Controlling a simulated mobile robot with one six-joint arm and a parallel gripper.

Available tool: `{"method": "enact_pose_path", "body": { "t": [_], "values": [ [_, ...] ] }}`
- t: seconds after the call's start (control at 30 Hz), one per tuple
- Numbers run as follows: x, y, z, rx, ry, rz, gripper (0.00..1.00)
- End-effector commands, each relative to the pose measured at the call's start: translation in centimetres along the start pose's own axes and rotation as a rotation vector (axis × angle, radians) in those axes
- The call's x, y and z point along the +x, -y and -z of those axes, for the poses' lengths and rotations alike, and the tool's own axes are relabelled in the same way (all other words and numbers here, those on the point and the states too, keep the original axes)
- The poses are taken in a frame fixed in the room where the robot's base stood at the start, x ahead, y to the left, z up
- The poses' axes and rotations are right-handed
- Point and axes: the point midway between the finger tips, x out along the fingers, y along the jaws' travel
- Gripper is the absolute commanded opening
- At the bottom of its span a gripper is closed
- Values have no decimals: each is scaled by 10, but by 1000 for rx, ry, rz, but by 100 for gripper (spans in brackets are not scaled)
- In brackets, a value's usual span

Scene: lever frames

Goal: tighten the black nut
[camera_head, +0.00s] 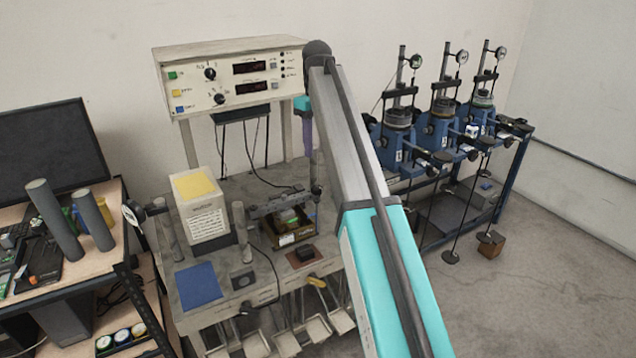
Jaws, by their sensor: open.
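I cannot pick out the black nut for certain. Small dark round parts show on the shear-test bench (225,262), such as a dark knob (316,189) at the right end of a grey crossbar (280,204). Below the crossbar sits a dark open box (289,238) with a yellow-green piece in it. Dark round parts also show on the blue presses (440,130). My arm rises across the middle and hides part of the bench. A turquoise and a purple part of it show behind its upper end. My gripper's fingers are not visible.
A control panel (235,80) stands above the bench. A white box with a yellow top (205,210) and a blue plate (198,286) are on the bench's left. A desk with a monitor (45,150) is at far left.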

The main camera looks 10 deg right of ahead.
Motion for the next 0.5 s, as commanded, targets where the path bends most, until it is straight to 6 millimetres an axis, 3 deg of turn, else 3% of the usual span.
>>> {"method": "enact_pose_path", "body": {
  "t": [0.27, 0.5],
  "values": [
    [15, 0, -1, 1, 1, 1, 44],
    [42, 0, -2, 1, 2, 1, 44]
  ]
}}
